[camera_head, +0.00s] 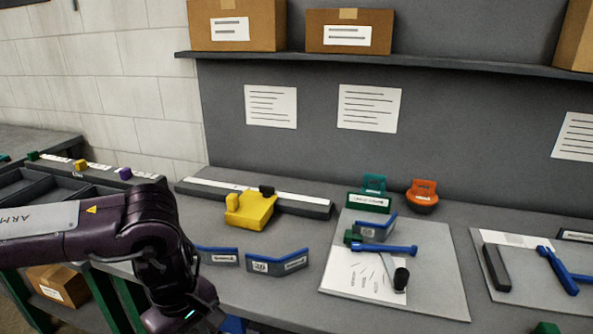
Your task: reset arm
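My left arm (145,240), dark purple, comes in from the left and bends down at the front edge of the bench. Its lower end runs out of the bottom of the picture, so the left gripper's fingers do not show. My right arm and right gripper are not in view.
The grey bench (300,225) holds a yellow block tool (252,210), blue-edged angled pieces (278,263), a teal-handled block (371,191) and an orange-handled piece (422,195). A pale board (440,275) carries blue and black tools. Boxes (237,25) stand on the shelf above.

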